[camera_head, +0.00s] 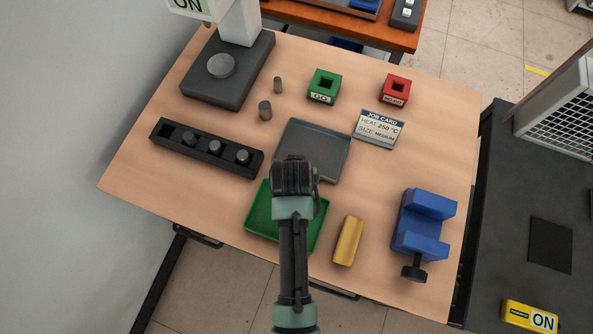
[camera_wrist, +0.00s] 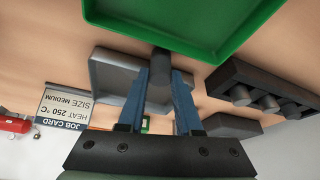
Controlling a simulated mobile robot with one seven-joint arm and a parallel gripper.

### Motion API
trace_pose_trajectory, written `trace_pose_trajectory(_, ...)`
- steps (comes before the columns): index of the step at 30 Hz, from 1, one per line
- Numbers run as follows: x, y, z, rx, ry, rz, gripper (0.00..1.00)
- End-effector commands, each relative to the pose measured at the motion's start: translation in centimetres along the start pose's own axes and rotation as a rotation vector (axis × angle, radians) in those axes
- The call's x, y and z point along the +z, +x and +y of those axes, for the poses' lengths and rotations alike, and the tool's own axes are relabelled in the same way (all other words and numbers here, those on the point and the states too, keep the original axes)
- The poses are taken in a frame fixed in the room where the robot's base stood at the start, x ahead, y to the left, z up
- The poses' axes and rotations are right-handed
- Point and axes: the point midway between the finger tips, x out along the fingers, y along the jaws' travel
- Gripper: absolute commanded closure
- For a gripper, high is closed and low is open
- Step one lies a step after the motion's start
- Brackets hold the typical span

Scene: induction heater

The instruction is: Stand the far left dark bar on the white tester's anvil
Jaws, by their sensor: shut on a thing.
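My gripper (camera_wrist: 160,75) is shut on a dark cylindrical bar (camera_wrist: 161,62), held between its blue-grey fingers in the wrist view. In the head view my arm hides the fingers and this bar. The white tester (camera_head: 240,22) stands at the far left, with an ON display. Its round grey anvil (camera_head: 221,65) sits on a dark base and looks bare. The black rack (camera_head: 205,150) holds three dark bars, the leftmost one (camera_head: 190,138) beside an empty leftmost slot. The rack also shows in the wrist view (camera_wrist: 235,76).
A green tray (camera_head: 258,220), yellow bar (camera_head: 348,241) and blue vise (camera_head: 425,222) are nearer. Green block (camera_head: 324,85), red block (camera_head: 396,89) and job card (camera_head: 379,128) stand right.

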Motion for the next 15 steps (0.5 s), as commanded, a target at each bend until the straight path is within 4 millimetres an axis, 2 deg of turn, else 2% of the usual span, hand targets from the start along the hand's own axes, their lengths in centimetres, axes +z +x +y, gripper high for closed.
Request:
trace_pose_trajectory(13,0.30,0.88,-0.02,0.000,0.000,0.003,1.00)
trace_pose_trajectory(14,0.32,0.81,-0.01,0.000,0.000,0.001,0.61)
trace_pose_trajectory(15,0.32,0.79,-0.02,0.000,0.000,0.001,0.54)
